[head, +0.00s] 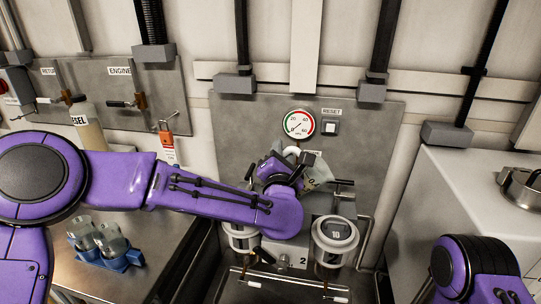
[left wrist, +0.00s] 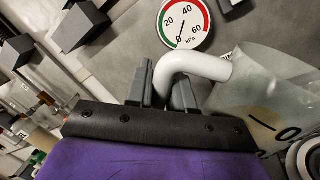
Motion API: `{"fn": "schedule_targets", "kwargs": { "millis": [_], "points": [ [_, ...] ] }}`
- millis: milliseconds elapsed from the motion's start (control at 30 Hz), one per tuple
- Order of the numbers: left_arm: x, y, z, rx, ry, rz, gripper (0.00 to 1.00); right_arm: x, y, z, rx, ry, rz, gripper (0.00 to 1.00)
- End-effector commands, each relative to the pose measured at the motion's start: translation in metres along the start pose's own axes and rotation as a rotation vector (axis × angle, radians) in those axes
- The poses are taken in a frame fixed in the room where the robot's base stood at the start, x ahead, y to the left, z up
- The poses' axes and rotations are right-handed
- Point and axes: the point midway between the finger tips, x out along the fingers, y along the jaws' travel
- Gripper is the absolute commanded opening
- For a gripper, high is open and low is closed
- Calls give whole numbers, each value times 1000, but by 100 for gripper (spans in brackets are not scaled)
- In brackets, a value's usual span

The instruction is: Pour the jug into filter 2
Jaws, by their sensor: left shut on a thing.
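The jug (head: 318,174) is a translucent vessel with dark markings. My left gripper (head: 287,170) is shut on its white handle, which shows between the two dark fingers (left wrist: 168,90) in the left wrist view. The jug body (left wrist: 262,95) is right of the fingers there, and looks tilted. In the head view it is held above two round filter housings. The right housing (head: 335,236) has "10" on its top; the left housing (head: 240,238) is partly hidden by my left arm. A "2" label (head: 303,262) sits low between them.
A pressure gauge (head: 299,123) and a reset button (head: 329,127) are on the panel behind. Metal pipes flank the right housing. Glass jars in a blue holder (head: 122,262) stand on the left bench. A metal pot (head: 521,188) stands on the right cabinet.

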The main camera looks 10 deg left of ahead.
Motion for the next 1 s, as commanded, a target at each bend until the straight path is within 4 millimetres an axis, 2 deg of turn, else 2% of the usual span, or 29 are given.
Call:
{"fn": "schedule_targets", "kwargs": {
  "millis": [900,1000],
  "points": [
    [1,3,2,-13,1,3,0,-2,0,-1,0,1,0,43],
    [0,2,4,29,-9,3,0,-2,0,-1,0,1,0,43]
  ]
}}
